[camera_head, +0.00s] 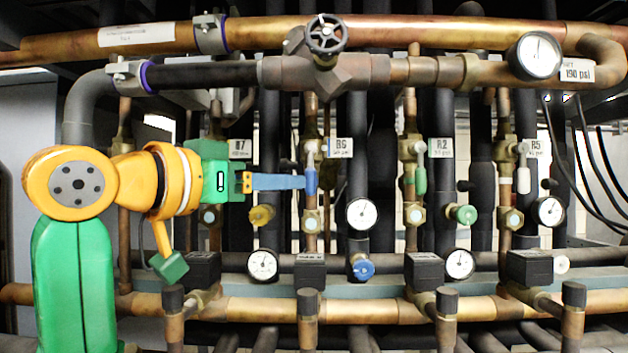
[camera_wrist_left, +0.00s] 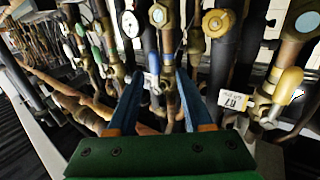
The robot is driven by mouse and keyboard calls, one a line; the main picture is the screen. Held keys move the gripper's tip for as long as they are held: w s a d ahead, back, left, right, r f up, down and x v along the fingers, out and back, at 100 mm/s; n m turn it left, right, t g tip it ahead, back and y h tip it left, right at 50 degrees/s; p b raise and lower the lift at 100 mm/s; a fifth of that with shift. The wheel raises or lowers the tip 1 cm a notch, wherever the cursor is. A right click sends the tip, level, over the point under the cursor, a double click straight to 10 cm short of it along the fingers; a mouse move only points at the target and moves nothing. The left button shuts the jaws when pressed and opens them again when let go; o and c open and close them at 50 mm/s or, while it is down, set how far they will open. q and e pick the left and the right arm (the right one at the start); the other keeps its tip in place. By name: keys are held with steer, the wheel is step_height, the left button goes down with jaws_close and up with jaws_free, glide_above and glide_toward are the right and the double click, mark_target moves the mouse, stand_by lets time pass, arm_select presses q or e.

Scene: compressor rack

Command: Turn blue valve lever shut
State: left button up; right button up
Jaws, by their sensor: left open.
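The blue valve lever (camera_head: 311,180) hangs down along a copper pipe under the R8-looking tag, left of the middle of the head view. My left gripper (camera_head: 303,182) reaches in from the left, its blue fingers level and their tips at the lever. In the left wrist view the fingers (camera_wrist_left: 160,75) are spread apart, with the small blue lever (camera_wrist_left: 153,64) showing between or just beyond the tips. I cannot tell whether a finger touches it. My right gripper is in neither view.
A green lever (camera_head: 420,179) and a white lever (camera_head: 523,179) hang on pipes to the right. A yellow lever (camera_wrist_left: 288,84) is close on the right in the wrist view. A gauge (camera_head: 362,214) and a blue round knob (camera_head: 362,269) sit below right of the blue lever.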

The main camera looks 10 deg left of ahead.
mark_target(308, 179)
arm_select(q)
steer(key=w+d+p, duration=0.1)
steer(key=d+r+p, duration=0.1)
steer(key=p, duration=0.1)
steer(key=shift+w+r, duration=0.2)
steer(key=shift+w, duration=0.2)
steer(key=shift+w+d+f+p, duration=0.2)
steer(key=shift+w+f, duration=0.05)
steer(key=shift+w, duration=0.35)
steer(key=shift+w+d+f+p, duration=0.15)
steer(key=shift+w+f+p, duration=0.05)
steer(key=shift+w, duration=0.35)
steer(key=shift+w+f, duration=0.1)
steer(key=shift+w, duration=0.1)
steer(key=shift+s, duration=0.2)
jaws_close()
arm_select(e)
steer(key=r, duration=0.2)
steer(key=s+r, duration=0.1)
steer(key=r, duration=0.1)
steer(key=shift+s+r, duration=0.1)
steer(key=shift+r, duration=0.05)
arm_select(q)
steer(key=shift+a+r, duration=0.1)
steer(key=shift+r, duration=0.1)
